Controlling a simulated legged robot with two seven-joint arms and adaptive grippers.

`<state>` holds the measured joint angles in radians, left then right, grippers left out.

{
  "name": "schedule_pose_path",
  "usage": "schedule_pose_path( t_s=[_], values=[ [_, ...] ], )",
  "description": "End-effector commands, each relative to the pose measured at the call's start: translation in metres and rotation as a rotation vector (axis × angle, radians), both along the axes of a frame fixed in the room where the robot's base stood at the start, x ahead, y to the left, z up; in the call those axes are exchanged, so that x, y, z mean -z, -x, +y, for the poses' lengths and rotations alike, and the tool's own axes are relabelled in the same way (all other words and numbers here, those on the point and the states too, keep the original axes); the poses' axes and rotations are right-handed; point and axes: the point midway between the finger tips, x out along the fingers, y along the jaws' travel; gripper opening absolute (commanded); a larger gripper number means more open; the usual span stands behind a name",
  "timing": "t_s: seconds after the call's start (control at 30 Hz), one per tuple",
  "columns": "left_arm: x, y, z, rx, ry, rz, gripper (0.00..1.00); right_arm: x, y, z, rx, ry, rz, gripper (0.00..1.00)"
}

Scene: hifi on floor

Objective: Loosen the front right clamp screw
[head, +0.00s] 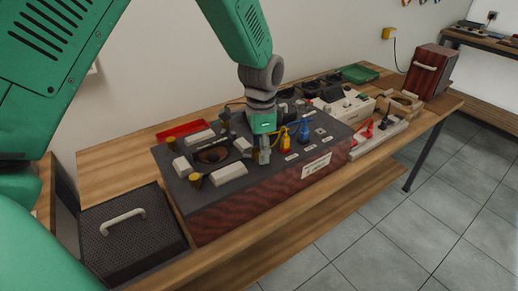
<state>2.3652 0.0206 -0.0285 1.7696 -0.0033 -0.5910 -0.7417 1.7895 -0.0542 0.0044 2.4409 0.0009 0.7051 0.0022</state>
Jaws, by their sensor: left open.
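A dark-topped unit with reddish wood sides (245,200) sits on the wooden bench. Its left part has a round dark opening (212,155) with pale blocks and brass-coloured clamp knobs around it. One knob (195,179) is at the front left and another (171,142) at the back left. My left gripper (263,156) is open and points down at the right side of this clamp area, low over the panel. The front right clamp screw cannot be made out; the gripper covers that spot. Whether the fingers touch anything is unclear. My right gripper is not in view.
Yellow (285,141) and blue (304,130) plugs stand close right of the gripper. A red tray (184,131) lies behind the unit. A black mesh box with a handle (128,234) is at the left. White equipment (346,107) and a reddish case (428,72) stand farther right.

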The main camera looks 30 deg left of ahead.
Motion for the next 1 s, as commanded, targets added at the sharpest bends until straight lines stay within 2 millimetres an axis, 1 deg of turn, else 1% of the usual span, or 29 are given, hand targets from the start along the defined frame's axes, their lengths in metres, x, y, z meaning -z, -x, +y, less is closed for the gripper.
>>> schedule_pose_path(
  t_s=[0.03, 0.07, 0.1, 0.13, 0.17, 0.37, 0.77, 1.0],
  values=[
    [0.001, 0.000, 0.003, -0.002, 0.003, 0.000, 0.36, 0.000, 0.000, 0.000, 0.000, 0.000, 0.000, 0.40],
    [0.001, 0.000, 0.004, -0.002, 0.005, 0.000, 0.25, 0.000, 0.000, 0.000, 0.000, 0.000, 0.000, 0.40],
    [0.002, 0.000, 0.006, -0.003, 0.008, 0.000, 0.11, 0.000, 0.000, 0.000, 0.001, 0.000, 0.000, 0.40],
    [0.002, 0.001, 0.006, -0.003, 0.008, 0.001, 0.01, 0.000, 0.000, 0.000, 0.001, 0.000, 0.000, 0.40],
    [0.002, 0.001, 0.007, -0.003, 0.010, 0.002, 0.00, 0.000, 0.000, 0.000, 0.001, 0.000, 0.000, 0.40],
    [0.004, 0.004, 0.010, -0.002, 0.011, 0.008, 0.00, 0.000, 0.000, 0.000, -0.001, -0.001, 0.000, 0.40],
    [0.004, 0.003, 0.008, -0.009, 0.006, 0.010, 0.00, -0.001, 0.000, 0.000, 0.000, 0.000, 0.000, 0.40],
    [0.002, 0.002, 0.007, -0.079, 0.006, 0.009, 0.00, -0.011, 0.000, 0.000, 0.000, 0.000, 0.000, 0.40]
  ],
)
